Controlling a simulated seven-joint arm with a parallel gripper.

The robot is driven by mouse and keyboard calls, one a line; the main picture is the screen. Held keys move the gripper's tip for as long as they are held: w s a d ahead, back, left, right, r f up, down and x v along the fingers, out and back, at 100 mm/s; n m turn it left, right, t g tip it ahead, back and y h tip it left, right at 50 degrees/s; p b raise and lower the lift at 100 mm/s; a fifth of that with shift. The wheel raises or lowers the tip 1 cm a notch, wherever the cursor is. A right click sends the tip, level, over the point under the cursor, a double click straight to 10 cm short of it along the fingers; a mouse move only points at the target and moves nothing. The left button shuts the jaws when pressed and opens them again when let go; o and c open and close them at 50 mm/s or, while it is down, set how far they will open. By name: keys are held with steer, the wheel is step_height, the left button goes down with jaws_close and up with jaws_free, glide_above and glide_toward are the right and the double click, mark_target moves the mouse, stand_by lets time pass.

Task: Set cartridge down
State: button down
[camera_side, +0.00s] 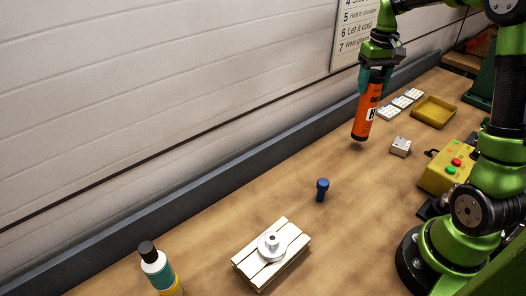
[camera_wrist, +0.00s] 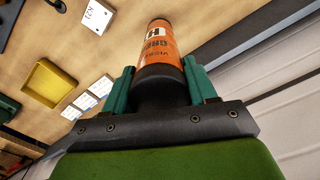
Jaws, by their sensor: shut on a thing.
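The orange cartridge (camera_side: 367,112) with black ends hangs upright from my gripper (camera_side: 376,73) in the side view. Its lower end appears to be above the wooden bench top, though the exact gap cannot be told. My gripper is shut on its upper end. In the wrist view the cartridge (camera_wrist: 163,50) sits between the two green fingers of my gripper (camera_wrist: 160,88), its orange label facing the camera in part.
A blue-capped peg (camera_side: 322,190), a small grey block (camera_side: 400,146), white cards (camera_side: 401,102), a yellow tray (camera_side: 433,111) and a yellow button box (camera_side: 447,170) stand on the bench. A slatted pallet (camera_side: 290,243) and a bottle (camera_side: 158,268) stand nearer. A wall runs behind.

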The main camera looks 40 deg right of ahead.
steer(key=shift+w+d, duration=0.35)
steer(key=shift+w, duration=0.25)
steer(key=shift+w+d+f, duration=0.1)
steer(key=shift+w+f, duration=0.05)
steer(key=shift+f, duration=0.75)
steer(key=shift+w+d+f, duration=0.1)
steer(key=shift+w+f, duration=0.05)
steer(key=shift+f, duration=0.95)
steer(key=shift+c, duration=1.7)
jaws_free()
